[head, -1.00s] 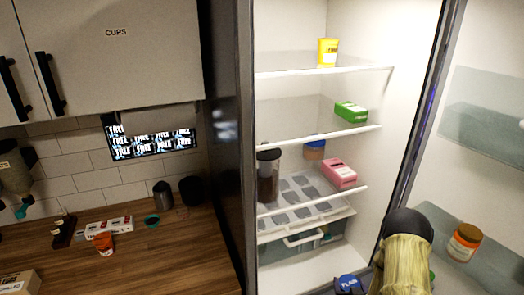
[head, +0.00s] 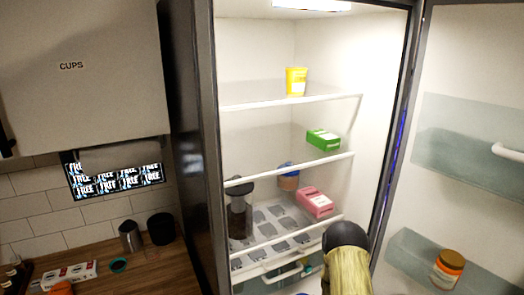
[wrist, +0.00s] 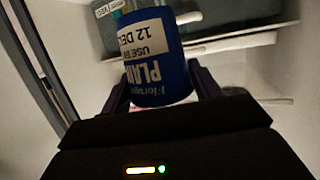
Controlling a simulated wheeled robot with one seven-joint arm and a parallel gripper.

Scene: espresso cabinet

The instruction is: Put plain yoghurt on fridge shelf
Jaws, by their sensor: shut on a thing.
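The plain yoghurt is a blue tub (wrist: 158,72) with a white use-by label and "PLAIN" lettering, which appears upside down in the wrist view. My gripper (wrist: 162,84) is shut on it, with one dark finger on each side. In the head view my forearm reaches toward the fridge from the bottom edge; the gripper and most of the tub are out of sight there. The open fridge has an upper shelf (head: 330,98), a middle shelf (head: 300,167) and a lower shelf (head: 285,236).
A yellow tub (head: 296,82) stands on the upper shelf and a green box (head: 323,140) on the middle one. A pink box (head: 315,202), a blue-lidded jar (head: 288,177) and a dark canister (head: 239,215) occupy the lower level. The open door (head: 450,110) holds an orange-lidded jar (head: 447,270).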

